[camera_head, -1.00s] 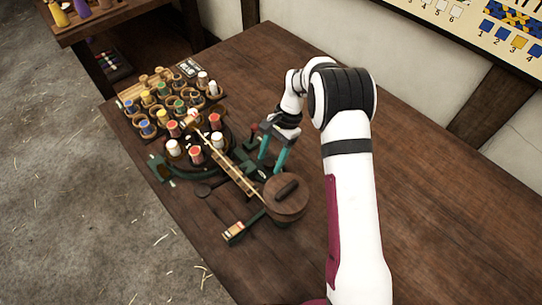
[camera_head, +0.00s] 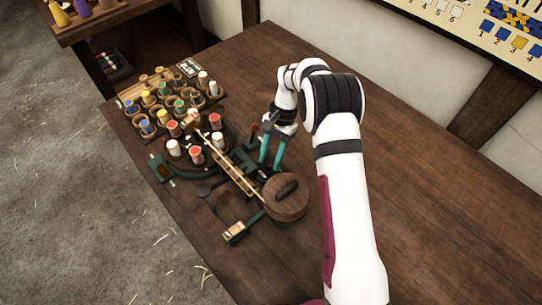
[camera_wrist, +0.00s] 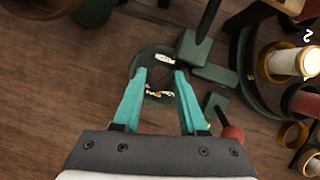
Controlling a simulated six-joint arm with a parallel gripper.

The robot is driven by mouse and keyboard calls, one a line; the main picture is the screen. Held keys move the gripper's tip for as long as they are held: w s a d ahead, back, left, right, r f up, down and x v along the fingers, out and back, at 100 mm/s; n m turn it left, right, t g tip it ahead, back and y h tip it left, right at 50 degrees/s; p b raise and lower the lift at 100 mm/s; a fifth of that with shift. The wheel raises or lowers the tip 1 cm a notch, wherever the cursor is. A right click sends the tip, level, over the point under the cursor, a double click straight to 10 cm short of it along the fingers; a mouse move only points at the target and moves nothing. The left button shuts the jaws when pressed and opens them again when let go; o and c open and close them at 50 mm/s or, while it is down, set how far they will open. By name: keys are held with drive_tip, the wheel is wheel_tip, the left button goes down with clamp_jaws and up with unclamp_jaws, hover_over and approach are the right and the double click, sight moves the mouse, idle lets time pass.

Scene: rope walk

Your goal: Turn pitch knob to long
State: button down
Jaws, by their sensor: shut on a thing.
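The pitch knob (camera_wrist: 160,76) is a dark piece on a small round dark green dial (camera_wrist: 148,54) with pale labels in the wrist view. My gripper (camera_wrist: 160,72) is over the dial, one teal finger on each side, shut on the knob. The fingers and the dark colour hide most of the knob's outline, so I cannot tell which label it points to. In the head view my gripper (camera_head: 269,165) reaches down beside the rope machine, just above the round wooden lidded tub.
A red-tipped lever (camera_head: 253,130) stands close left of my fingers. Bobbins in wooden cups (camera_head: 160,105) and a green-based carousel (camera_head: 190,172) lie further left. The wooden tub (camera_head: 287,210) is close below. The table's right side is clear.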

drive_tip(key=shift+w+a+n+h, duration=0.1)
drive_tip(key=shift+n+h, duration=0.8)
drive_tip(key=shift+n, duration=1.3)
